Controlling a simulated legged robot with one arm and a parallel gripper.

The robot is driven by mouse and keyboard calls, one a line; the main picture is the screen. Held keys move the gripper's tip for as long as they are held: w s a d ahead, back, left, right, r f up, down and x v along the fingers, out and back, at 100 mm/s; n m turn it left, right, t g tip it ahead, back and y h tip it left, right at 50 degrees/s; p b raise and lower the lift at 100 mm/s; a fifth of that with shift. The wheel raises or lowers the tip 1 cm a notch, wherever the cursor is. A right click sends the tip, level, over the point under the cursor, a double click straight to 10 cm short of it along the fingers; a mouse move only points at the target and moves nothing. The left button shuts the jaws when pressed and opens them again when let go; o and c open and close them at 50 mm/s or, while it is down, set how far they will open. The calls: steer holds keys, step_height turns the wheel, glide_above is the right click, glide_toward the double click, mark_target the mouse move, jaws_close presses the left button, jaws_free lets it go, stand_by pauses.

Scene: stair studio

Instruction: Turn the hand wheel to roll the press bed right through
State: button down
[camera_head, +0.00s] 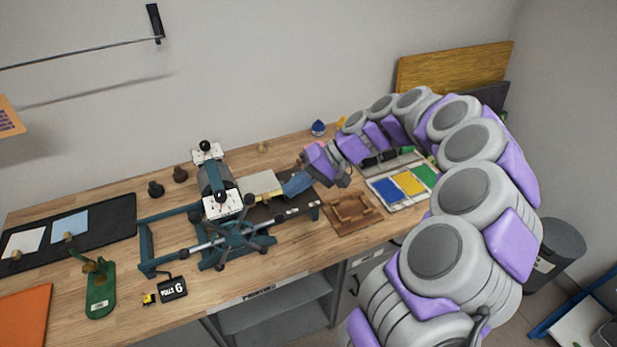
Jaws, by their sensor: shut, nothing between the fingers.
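The press (217,182) stands on the wooden bench, with a dark teal frame, a roller and white-topped posts with black knobs. Its hand wheel (234,234), teal with several dark-knobbed spokes, faces the bench's front edge. The press bed (290,206) is a dark flat plate sticking out to the right of the roller, with a cream sheet or board (261,186) on it. My gripper (291,188) is shut and empty, at the right end of the cream piece and over the bed, right of and behind the wheel. I cannot tell whether it touches anything.
A wooden block tray (352,212) and a tray of blue, yellow and green panels (388,201) lie right of the press. A green stand (99,287), a small dark sign (173,288) and a black mat (112,218) are at left.

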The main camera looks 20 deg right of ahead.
steer(key=w+a+b, duration=0.1)
steer(key=a, duration=0.5)
steer(key=shift+f, duration=0.4)
steer(key=shift+w+d, duration=0.1)
